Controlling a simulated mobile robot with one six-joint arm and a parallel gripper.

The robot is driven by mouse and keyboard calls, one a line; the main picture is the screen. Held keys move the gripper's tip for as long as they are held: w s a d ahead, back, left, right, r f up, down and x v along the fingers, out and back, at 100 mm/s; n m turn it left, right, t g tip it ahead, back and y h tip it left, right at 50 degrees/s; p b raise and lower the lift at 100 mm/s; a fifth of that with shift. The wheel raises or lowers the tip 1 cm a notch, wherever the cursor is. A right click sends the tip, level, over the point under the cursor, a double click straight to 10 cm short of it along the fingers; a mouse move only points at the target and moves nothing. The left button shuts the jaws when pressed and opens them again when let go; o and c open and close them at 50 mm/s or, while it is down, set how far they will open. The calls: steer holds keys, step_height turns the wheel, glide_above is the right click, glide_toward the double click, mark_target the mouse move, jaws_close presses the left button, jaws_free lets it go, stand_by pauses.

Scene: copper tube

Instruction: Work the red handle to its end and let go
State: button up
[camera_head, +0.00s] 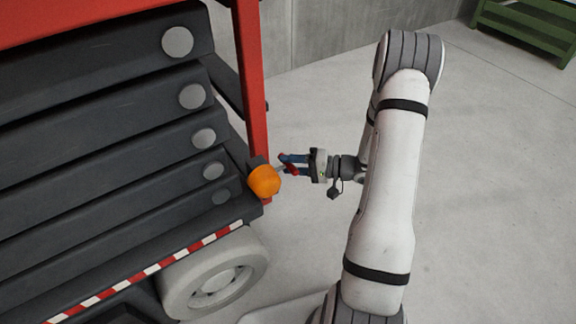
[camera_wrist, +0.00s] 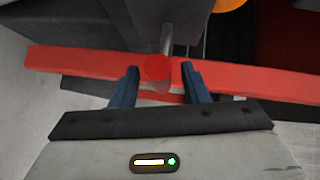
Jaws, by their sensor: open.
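The red handle shows in the wrist view as a round red knob (camera_wrist: 156,68) on the end of a grey rod. It sits between my gripper's two blue fingers (camera_wrist: 160,69), with a gap on each side. In the head view my gripper (camera_head: 283,164) is open at the corner of the red-framed vehicle. A small red patch, apparently the handle (camera_head: 291,169), shows between its fingers. The fingers partly hide it there, and I cannot tell how far the handle has been turned or pushed.
An orange lamp (camera_head: 264,181) stands close beside my fingers. A red post (camera_head: 251,85) rises just behind, beside dark slats (camera_head: 120,130) with grey discs. A wheel (camera_head: 216,275) is below. The grey floor (camera_head: 490,200) to the right is clear; a green rack (camera_head: 528,25) is far off.

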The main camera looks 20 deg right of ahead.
steer(key=shift+w+a+f, duration=0.1)
steer(key=shift+w+a, duration=0.1)
steer(key=shift+a, duration=0.25)
jaws_close()
stand_by(0.4)
